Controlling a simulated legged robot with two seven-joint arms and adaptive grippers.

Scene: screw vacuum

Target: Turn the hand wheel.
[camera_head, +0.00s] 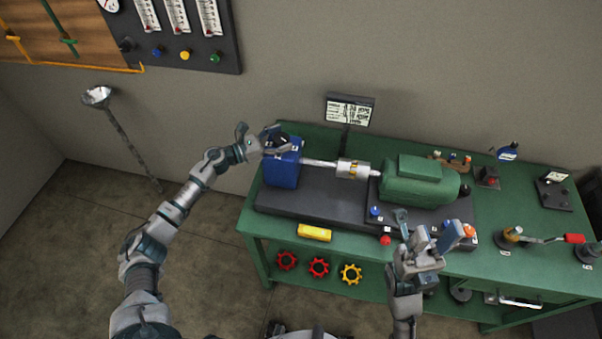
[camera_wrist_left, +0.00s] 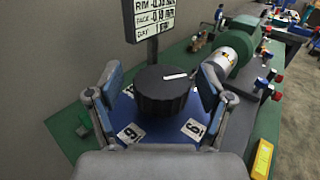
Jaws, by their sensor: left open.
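The hand wheel is a black ribbed round knob (camera_wrist_left: 160,95) with a white mark on its top, seen in the left wrist view. It sits on top of a blue box (camera_head: 282,172) at the left end of the green bench, with number labels around it. In the head view my gripper mostly hides the knob. My left gripper (camera_head: 258,137) is open above the blue box. In the left wrist view its fingers stand on either side of the knob, with visible gaps. My right gripper (camera_head: 428,227) is open and empty over the bench's front side, near the green motor.
A shaft with a silver coupling (camera_head: 352,169) joins the blue box to the green motor (camera_head: 418,182). A display (camera_head: 349,110) stands behind. Several small knobs and a red-handled lever (camera_head: 545,239) are at right. Red and yellow wheels (camera_head: 318,267) are below the benchtop.

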